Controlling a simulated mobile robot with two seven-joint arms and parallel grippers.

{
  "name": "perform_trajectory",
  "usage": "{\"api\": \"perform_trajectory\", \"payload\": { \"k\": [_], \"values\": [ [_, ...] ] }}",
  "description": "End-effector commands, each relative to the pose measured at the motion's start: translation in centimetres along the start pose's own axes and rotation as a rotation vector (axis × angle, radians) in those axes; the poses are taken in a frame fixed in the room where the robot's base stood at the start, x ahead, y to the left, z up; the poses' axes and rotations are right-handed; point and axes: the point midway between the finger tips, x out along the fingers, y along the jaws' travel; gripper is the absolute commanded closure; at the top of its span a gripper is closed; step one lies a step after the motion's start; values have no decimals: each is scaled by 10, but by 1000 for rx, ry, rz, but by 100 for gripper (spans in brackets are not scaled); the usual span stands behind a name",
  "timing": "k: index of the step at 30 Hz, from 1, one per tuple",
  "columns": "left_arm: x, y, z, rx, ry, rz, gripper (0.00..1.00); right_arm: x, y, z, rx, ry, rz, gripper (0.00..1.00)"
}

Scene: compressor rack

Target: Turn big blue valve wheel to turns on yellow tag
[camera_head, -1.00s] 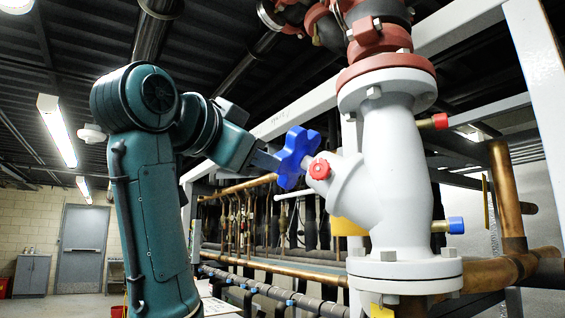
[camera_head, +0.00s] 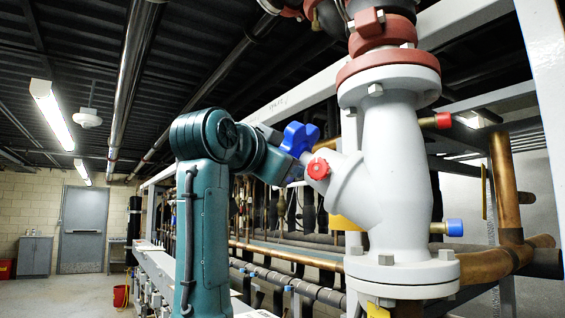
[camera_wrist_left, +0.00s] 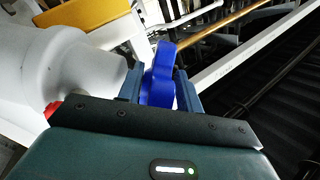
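The big blue valve wheel (camera_head: 300,138) sits on the angled side neck of the white valve body (camera_head: 395,150). In the left wrist view, one lobe of the blue wheel (camera_wrist_left: 160,78) lies between the two fingers of my left gripper (camera_wrist_left: 158,90), which appear to press on both sides. Part of a yellow plate (camera_head: 347,223) shows behind the valve, and a smaller yellow piece (camera_head: 377,311) hangs under the lower flange. No writing is readable on either. My right gripper is out of view.
A small red knob (camera_head: 318,169) is close beside the wheel on the valve neck. A red-capped port (camera_head: 442,120) and a blue-capped port (camera_head: 454,227) stick out right. Copper pipes (camera_head: 505,190) and the white rack frame (camera_head: 290,96) stand close by.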

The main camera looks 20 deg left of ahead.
Motion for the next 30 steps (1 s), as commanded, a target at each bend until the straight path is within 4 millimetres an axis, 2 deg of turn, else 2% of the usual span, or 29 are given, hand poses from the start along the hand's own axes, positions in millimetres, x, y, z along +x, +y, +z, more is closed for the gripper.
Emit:
{"api": "perform_trajectory", "payload": {
  "k": [2,12,22,30],
  "values": [
    [0,0,0,0,0,0,71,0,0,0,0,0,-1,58],
    [0,0,0,0,0,0,99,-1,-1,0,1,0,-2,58],
    [-2,-1,-2,1,-31,-2,100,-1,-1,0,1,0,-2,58],
    [-6,-2,-6,1,-186,-4,100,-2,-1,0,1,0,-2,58]
  ]
}}
